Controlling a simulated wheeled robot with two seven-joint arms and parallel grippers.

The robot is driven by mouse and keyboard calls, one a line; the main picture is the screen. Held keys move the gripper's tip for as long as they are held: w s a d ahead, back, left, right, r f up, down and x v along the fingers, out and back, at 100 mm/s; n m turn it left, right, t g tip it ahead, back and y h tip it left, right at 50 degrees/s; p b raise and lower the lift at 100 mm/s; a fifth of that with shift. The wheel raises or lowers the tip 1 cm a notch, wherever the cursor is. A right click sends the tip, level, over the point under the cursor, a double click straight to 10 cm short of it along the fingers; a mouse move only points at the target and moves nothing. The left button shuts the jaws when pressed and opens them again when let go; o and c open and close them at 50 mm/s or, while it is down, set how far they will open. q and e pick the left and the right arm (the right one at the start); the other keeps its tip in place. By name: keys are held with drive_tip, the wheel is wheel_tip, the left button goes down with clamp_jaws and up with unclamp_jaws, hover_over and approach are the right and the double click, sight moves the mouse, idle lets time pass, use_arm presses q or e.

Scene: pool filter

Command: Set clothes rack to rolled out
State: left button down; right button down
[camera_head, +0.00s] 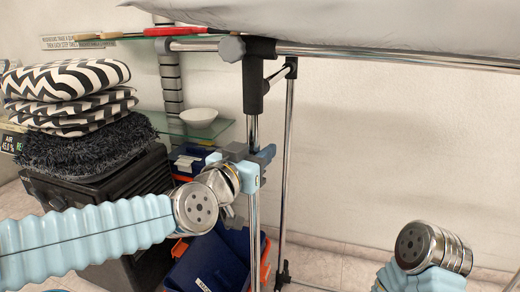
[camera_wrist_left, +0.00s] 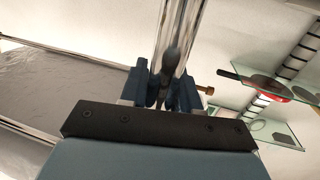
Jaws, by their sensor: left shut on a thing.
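The clothes rack (camera_head: 285,150) has chrome uprights, black joint sleeves and a long chrome top bar (camera_head: 390,58). Pale grey cloth (camera_head: 380,22) lies over or hangs above the bar. My left gripper (camera_head: 262,160) is shut around the near chrome upright, below its black sleeve. In the left wrist view the blue-grey fingers (camera_wrist_left: 163,88) close on either side of the shiny pole (camera_wrist_left: 178,35). The foot of the near upright is hidden behind my arm or out of the picture. My right arm shows at the lower right; its gripper is out of view.
At left, folded zigzag cushions (camera_head: 65,80) and a dark shaggy one (camera_head: 80,145) sit on a black cabinet (camera_head: 95,190). Glass shelves hold a white bowl (camera_head: 198,117). Blue and orange bins (camera_head: 210,262) stand behind the gripper. Floor and wall right of the rack look clear.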

use_arm(q)
drive_tip(key=shift+s+a, duration=0.2)
drive_tip(key=shift+s, duration=0.35)
drive_tip(key=c, duration=0.9)
unclamp_jaws()
drive_tip(key=shift+s, duration=0.1)
drive_tip(key=v, duration=1.3)
drive_tip(key=shift+s+a+b, duration=0.2)
drive_tip(key=shift+s+b, duration=0.05)
drive_tip(key=shift+b, duration=0.2)
